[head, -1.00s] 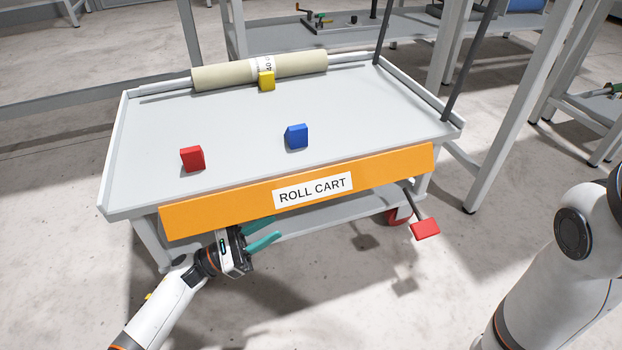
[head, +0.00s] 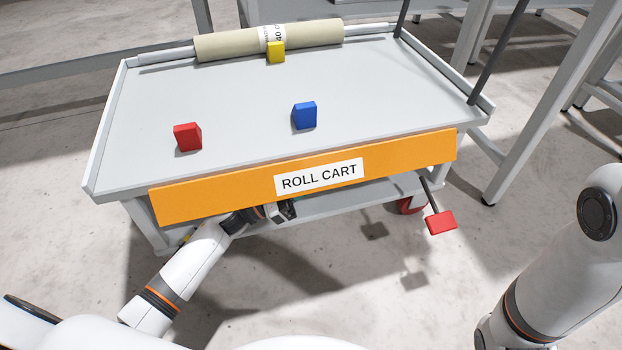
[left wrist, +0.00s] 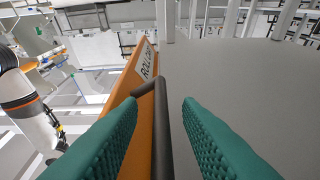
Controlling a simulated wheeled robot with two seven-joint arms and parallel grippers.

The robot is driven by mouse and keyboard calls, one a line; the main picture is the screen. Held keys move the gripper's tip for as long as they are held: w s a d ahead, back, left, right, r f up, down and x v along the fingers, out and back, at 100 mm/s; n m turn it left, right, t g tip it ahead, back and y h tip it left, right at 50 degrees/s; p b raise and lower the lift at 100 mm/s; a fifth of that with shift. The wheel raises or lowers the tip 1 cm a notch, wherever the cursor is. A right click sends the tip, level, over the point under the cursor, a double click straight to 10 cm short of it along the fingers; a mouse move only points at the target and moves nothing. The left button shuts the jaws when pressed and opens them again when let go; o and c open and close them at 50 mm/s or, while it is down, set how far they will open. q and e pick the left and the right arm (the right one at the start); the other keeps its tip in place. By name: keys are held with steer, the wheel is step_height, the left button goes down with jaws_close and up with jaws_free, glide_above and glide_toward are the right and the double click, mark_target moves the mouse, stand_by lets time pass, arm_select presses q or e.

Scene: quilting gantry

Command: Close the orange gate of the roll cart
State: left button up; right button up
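The orange gate (head: 225,196) with its "ROLL CART" label runs along the near edge of the roll cart (head: 250,110), its labelled face turned up toward the head camera. My left gripper (head: 278,212) is at the gate's lower edge, its fingers mostly hidden by the gate in the head view. In the left wrist view its teal fingers (left wrist: 160,115) are open, with a dark bar handle (left wrist: 160,130) between them and the gate (left wrist: 133,85) to the left. I cannot tell whether either finger touches the bar. My right gripper is out of view.
A red block (head: 187,137), a blue block (head: 305,115) and a yellow block (head: 276,52) are on the cart top. A fabric roll (head: 225,42) lies at the back. A red pedal (head: 441,222) sticks out at front right. Frame legs (head: 555,95) stand to the right.

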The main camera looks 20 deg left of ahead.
arm_select(q)
steer(key=shift+c, duration=0.2)
jaws_close()
